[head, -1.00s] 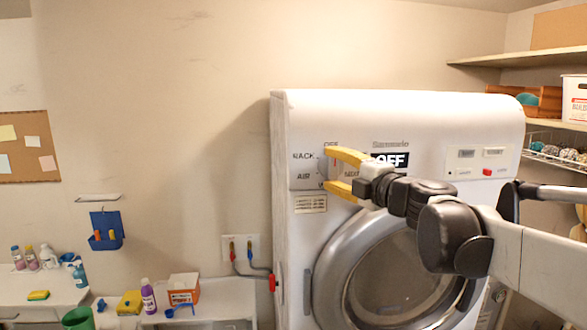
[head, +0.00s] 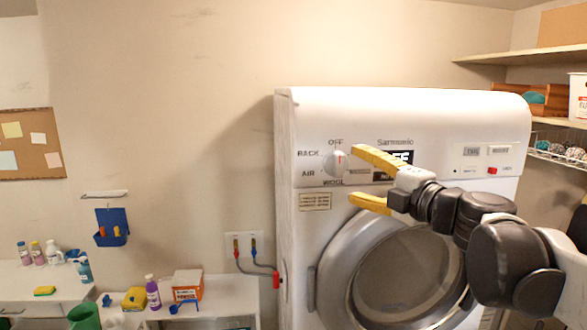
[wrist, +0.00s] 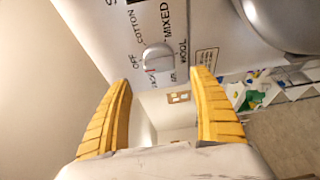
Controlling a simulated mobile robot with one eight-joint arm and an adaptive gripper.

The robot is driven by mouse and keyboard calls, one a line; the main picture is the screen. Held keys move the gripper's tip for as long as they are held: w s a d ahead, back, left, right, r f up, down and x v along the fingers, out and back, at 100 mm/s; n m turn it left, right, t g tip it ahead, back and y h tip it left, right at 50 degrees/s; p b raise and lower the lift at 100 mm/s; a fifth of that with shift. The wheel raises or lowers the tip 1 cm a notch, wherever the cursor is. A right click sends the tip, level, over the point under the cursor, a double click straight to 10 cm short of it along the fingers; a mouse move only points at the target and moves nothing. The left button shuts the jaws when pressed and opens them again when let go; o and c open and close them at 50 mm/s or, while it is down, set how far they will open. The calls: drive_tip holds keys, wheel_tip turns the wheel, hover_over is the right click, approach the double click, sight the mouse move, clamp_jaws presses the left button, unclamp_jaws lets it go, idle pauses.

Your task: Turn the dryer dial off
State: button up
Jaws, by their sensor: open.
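The dryer (head: 300,240) is white with a round door. Its round white dial (head: 336,161) sits at the left of the panel, with labels including OFF, RACK and AIR around it. The dial also shows in the wrist view (wrist: 157,55), with a red mark near its lower left edge, toward the RACK label. My gripper (head: 354,175) is open and empty, with its yellow fingers to the right of the dial and apart from it. In the wrist view my gripper (wrist: 161,80) has one finger on each side below the dial. A dark display (head: 401,157) is partly hidden by the upper finger.
A low white shelf with a purple bottle (head: 153,293) and an orange box (head: 187,284) stands to the left. Wooden shelves (head: 520,57) are at the right. The wall above the dryer is clear.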

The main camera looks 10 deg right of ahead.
drive_tip(key=v, duration=0.4)
drive_tip(key=shift+s, duration=0.2)
drive_tip(key=shift+f, duration=0.1)
drive_tip(key=s+d+f+m+h+b, duration=0.2)
drive_tip(key=d+f+m+h+b, duration=0.3)
drive_tip(key=f+b, duration=0.55)
drive_tip(key=s+f+m+g+h+b, duration=0.1)
drive_tip(key=s+f+m+h+b, duration=0.15)
drive_tip(key=f+m+b, duration=0.75)
drive_tip(key=s+d+f+m+h+b, duration=0.1)
drive_tip(key=d+f+m+h+b, duration=0.35)
drive_tip(key=f, duration=1.05)
drive_tip(key=s+a+f+m+g+y+b, duration=0.1)
drive_tip(key=s+a+f+g+b, duration=0.2)
drive_tip(key=f, duration=0.8)
drive_tip(key=s+a+f+m+g+y+b, duration=0.1)
drive_tip(key=s+a+f+b, duration=0.5)
drive_tip(key=f, duration=0.6)
drive_tip(key=s+a+f+m+g+y+b, duration=0.1)
drive_tip(key=s+a+f+g+y+b, duration=0.2)
drive_tip(key=f+b, duration=0.4)
wheel_tip(320, 180, down, 5)
drive_tip(key=shift+s+a+r+g, duration=0.1)
drive_tip(key=shift+s+a+g, duration=0.65)
drive_tip(key=shift+a+g, duration=0.05)
